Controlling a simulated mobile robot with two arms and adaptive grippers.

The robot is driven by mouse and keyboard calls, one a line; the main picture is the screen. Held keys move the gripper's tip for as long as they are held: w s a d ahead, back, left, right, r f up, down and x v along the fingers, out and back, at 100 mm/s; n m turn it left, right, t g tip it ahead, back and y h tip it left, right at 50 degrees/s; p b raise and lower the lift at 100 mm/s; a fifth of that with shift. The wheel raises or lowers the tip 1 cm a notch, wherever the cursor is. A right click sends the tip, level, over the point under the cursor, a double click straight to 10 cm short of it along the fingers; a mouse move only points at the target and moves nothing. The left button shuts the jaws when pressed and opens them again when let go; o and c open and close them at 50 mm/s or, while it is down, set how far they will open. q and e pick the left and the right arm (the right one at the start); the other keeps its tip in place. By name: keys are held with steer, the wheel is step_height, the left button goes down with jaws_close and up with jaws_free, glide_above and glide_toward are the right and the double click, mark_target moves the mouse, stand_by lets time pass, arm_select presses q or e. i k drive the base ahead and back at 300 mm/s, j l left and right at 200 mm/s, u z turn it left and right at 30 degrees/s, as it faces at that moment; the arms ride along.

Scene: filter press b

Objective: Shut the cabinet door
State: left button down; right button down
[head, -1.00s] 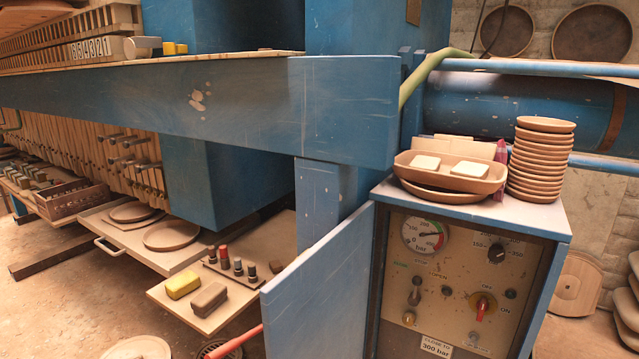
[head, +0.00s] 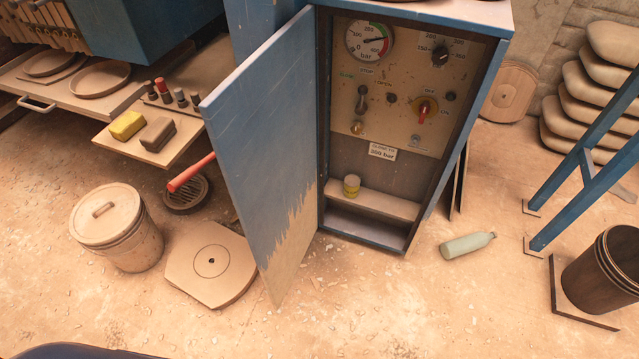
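The blue cabinet door (head: 262,140) stands wide open, hinged on the left side of the cabinet (head: 470,110) and swung out toward me. Its lower part is worn to bare tan. Inside the cabinet are a pressure gauge (head: 370,42), a control panel (head: 410,90) with a red-handled switch (head: 424,108), and a shelf (head: 385,200) with a small yellow-banded can (head: 351,186). Neither of my grippers is in view.
Left of the door are a lidded bucket (head: 118,225), a flat plate (head: 211,262) close by the door's foot, and a red handle (head: 191,172) over a floor drain. A bottle (head: 467,245) lies to the right. The floor in front of the cabinet is mostly clear.

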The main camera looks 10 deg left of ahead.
mark_target(260, 122)
steer(key=i+j+z, duration=0.1)
steer(key=j+z, duration=0.4)
steer(key=j, duration=0.3)
steer(key=k+j+z, duration=0.1)
steer(key=j+z, duration=0.4)
steer(key=j, duration=0.3)
